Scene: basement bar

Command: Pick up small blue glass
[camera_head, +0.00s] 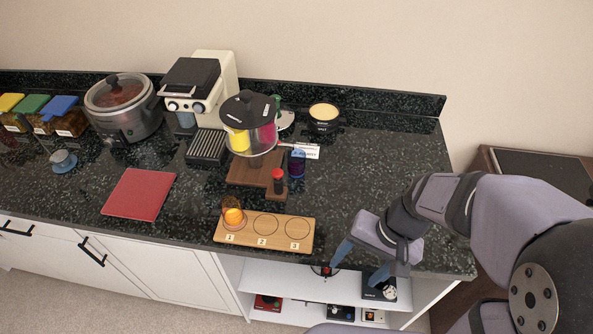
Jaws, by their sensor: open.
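A small dark blue glass (297,164) stands upright on the black speckled counter, just right of a wooden board and near a white label card. My gripper (355,274) is open, its two blue-grey fingers apart and pointing down at the counter's front edge. Nothing shows between the fingers except the shelf area beyond. The gripper is to the right and well in front of the glass, clearly apart from it.
The wooden board (243,173) carries a clear pot with a black lid (249,108). A red-capped bottle (278,181) stands close in front of the glass. A numbered wooden tray (264,241) lies near the front edge. The counter right of the glass (380,170) is clear.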

